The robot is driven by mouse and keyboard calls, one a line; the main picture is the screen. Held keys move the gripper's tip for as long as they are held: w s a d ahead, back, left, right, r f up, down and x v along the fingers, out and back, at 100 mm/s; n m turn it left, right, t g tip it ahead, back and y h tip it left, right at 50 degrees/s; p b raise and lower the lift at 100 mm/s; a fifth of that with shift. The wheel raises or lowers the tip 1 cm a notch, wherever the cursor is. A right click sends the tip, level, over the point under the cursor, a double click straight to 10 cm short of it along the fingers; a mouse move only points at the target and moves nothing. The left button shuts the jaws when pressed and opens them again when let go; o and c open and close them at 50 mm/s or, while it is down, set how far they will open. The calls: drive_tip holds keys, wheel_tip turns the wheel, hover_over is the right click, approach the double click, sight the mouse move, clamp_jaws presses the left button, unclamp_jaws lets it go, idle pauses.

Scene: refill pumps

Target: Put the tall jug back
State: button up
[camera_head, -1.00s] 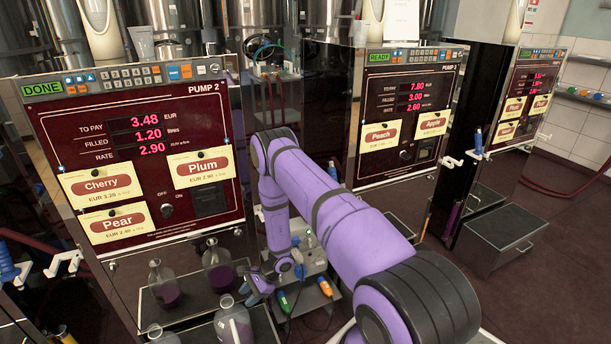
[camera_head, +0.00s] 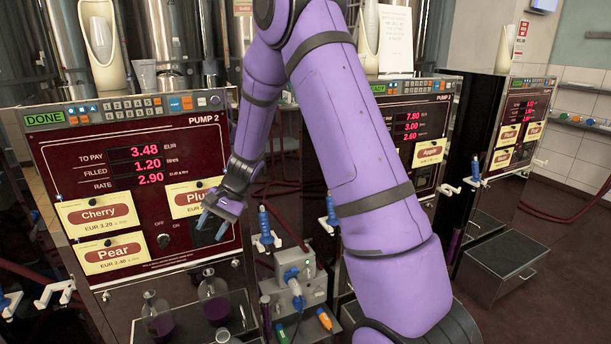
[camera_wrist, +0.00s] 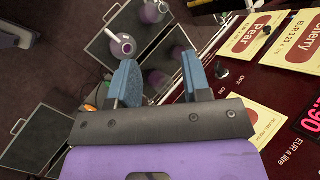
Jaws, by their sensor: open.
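I cannot tell which is the tall jug. My gripper (camera_head: 212,226) is open and empty in front of the lower right of pump 2's panel, above the jugs. In the wrist view its blue fingers (camera_wrist: 158,64) are spread apart.
Pump 2's panel (camera_head: 130,165) with paper labels stands close to my gripper. A grey box with a blue connector (camera_head: 293,282) and blue-handled nozzles (camera_head: 265,228) are to the right. Another pump (camera_head: 410,135) stands behind my arm.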

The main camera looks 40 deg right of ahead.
drive_tip(key=s+a+r+n+h, duration=0.1)
drive_tip(key=s+r+n+h, duration=0.15)
drive_tip(key=s+r, duration=0.65)
drive_tip(key=s+d+r+n+t+h, duration=0.1)
drive_tip(key=s+r+n+t+h, duration=0.1)
drive_tip(key=s+r, duration=0.5)
drive_tip(key=s+d+r+n+t+h, duration=0.2)
drive_tip(key=s+r, duration=0.6)
drive_tip(key=s, duration=0.8)
drive_tip(key=shift+s+d+r+n+h, duration=0.2)
drive_tip(key=shift+n+h, duration=0.35)
drive_tip(key=shift+n, duration=0.6)
